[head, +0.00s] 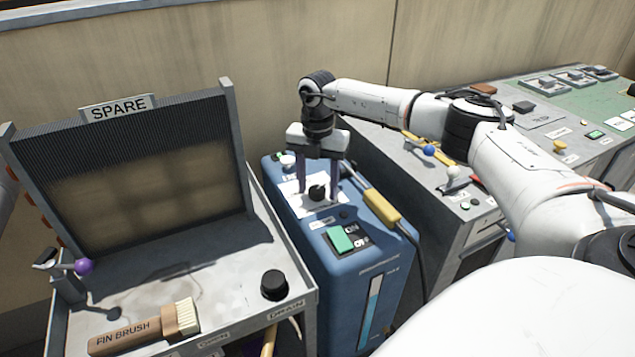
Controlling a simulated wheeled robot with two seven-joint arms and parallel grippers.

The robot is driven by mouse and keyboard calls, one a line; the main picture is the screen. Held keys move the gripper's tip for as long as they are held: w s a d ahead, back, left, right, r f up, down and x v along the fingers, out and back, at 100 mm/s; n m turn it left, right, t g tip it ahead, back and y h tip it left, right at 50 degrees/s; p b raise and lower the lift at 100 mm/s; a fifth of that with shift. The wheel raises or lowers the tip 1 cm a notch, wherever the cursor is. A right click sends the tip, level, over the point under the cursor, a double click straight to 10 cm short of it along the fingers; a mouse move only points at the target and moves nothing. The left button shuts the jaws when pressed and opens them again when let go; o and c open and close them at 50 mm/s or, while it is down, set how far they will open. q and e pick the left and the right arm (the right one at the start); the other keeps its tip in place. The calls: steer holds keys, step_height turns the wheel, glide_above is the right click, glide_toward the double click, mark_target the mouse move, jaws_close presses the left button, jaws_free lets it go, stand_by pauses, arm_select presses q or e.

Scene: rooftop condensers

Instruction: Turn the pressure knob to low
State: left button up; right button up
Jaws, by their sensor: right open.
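The pressure knob (317,192) is a small black knob on a white plate on top of the blue machine (375,265). My right gripper (319,190) points down over it from above. Its two dark fingers stand apart, one on each side of the knob as seen here, with nothing held between them. I cannot tell whether the fingers touch the knob. The knob's pointer and the plate's markings are too small to read. My left gripper is not in view.
A green ON/OFF switch (341,238) and a yellow-handled wand (381,207) are close to the knob on the blue machine. The SPARE coil stand (228,150) is at left, with a fin brush (145,328) and a black cap (274,285). A grey control bench (470,213) stands at right.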

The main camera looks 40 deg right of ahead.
steer(key=c, duration=1)
steer(key=shift+c, duration=0.2)
